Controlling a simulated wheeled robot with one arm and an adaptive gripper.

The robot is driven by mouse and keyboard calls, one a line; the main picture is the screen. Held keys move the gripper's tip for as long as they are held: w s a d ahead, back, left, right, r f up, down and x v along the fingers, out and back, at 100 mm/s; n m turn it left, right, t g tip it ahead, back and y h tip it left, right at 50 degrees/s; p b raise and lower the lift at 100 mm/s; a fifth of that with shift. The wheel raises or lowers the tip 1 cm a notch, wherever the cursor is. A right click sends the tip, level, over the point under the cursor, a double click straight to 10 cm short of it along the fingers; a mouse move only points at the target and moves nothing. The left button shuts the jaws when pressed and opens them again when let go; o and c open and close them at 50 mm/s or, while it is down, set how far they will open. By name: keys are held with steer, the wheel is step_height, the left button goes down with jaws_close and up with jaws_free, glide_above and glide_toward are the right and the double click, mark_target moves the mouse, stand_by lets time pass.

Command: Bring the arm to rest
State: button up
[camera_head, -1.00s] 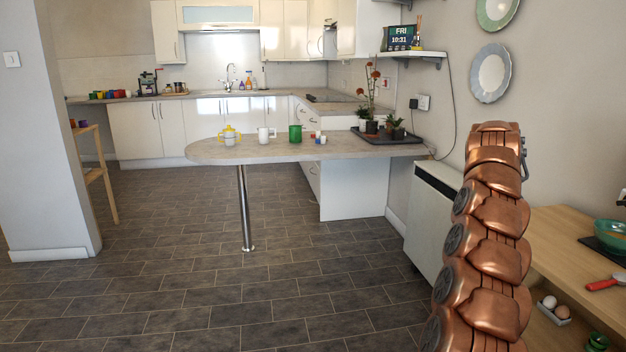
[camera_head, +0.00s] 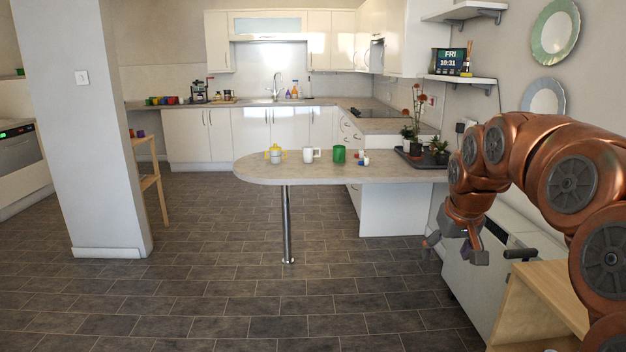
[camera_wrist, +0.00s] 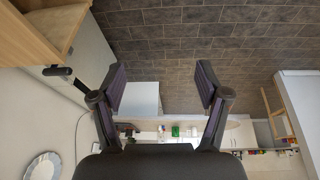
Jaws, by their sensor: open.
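My copper arm reaches in from the right edge of the head view and bends downward at the wrist. My gripper (camera_head: 456,250) hangs low, in front of the white heater cabinet (camera_head: 497,275) and to the right of the peninsula counter. Its two fingers are apart, with nothing between them. In the wrist view my gripper (camera_wrist: 161,80) also shows spread and empty, with floor tiles and the counter's end panel beyond it.
A wooden shelf unit (camera_head: 535,300) stands at the lower right, close to my arm. The tiled floor (camera_head: 220,280) ahead is clear.

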steer(key=s+a+g+p, duration=0.2)
steer(key=s+a+p, duration=0.1)
steer(key=s, duration=0.9)
steer(key=s+a+f+g+p, duration=0.1)
steer(key=s+a+g+p, duration=0.1)
steer(key=s, duration=1)
steer(key=s+a+g+p, duration=0.1)
steer(key=s+a+p, duration=0.3)
steer(key=s, duration=0.8)
steer(key=shift+s+f+g+y+p, duration=0.3)
steer(key=shift+g+p, duration=0.1)
steer(key=shift+p, duration=0.8)
steer(key=shift+s+a+f, duration=0.1)
steer(key=shift+s+f, duration=0.1)
steer(key=shift+s, duration=0.3)
